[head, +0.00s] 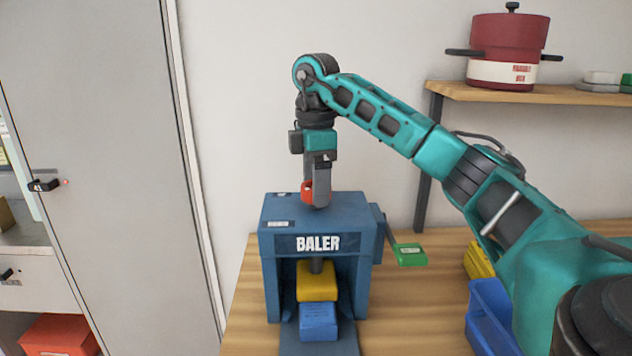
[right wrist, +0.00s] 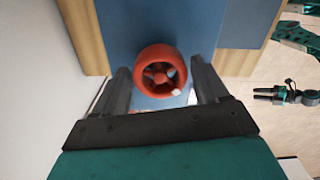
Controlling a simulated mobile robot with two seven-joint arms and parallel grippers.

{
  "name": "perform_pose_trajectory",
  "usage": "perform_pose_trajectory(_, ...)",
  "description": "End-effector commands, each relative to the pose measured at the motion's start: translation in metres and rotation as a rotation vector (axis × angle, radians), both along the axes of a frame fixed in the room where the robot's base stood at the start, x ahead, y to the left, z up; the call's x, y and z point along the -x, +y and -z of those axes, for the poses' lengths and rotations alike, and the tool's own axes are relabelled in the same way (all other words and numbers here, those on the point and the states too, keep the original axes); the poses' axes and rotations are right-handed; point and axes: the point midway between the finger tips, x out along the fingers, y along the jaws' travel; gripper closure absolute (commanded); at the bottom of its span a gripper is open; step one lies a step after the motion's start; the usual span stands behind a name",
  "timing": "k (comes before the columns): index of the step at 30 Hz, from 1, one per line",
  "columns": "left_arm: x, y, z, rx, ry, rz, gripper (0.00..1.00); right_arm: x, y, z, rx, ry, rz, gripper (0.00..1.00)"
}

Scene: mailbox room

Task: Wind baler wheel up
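The blue baler (head: 318,220) stands on the wooden table against the wall. Its red wheel (head: 307,192) is on top, partly hidden by my fingers; the right wrist view shows the spoked wheel (right wrist: 160,72) from above. My right gripper (head: 317,197) points down over the baler top. Its fingers (right wrist: 162,85) are open, one on each side of the wheel, with a gap on both sides. In the baler's front opening, a yellow block (head: 317,281) under a dark rod sits above a blue block (head: 318,321). What seems to be my left gripper (right wrist: 268,95) shows small at right.
A green-ended lever (head: 410,254) sticks out at the baler's right. A blue bin (head: 488,315) and a yellow bin (head: 478,260) are partly behind my right arm. A shelf (head: 560,94) holds a red pot (head: 507,50). A grey cabinet door (head: 100,150) stands left.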

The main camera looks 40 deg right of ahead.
Motion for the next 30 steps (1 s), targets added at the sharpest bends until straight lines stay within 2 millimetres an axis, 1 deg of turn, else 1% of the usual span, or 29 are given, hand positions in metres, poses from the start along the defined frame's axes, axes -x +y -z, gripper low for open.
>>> perform_pose_trajectory(1,0.0002,0.0000,0.0001,0.000,0.000,0.000,0.57,0.0000,0.0001,-0.0001,0.000,0.000,0.000,0.32)
perform_pose_trajectory(13,0.0017,0.0000,0.0008,0.000,0.003,0.001,0.57,-0.0001,0.0000,-0.0003,0.000,-0.001,0.000,0.70)
perform_pose_trajectory(18,0.0017,0.0000,0.0009,0.000,0.004,0.001,0.57,-0.0001,-0.0002,-0.0003,0.000,-0.001,-0.007,0.70)
perform_pose_trajectory(23,0.0018,0.0000,0.0008,0.000,0.004,0.001,0.57,-0.0001,-0.0002,-0.0004,0.001,-0.001,-0.049,0.70)
perform_pose_trajectory(30,0.0017,0.0001,0.0008,0.000,0.003,0.001,0.57,-0.0002,-0.0002,-0.0005,0.001,-0.002,-0.201,0.70)
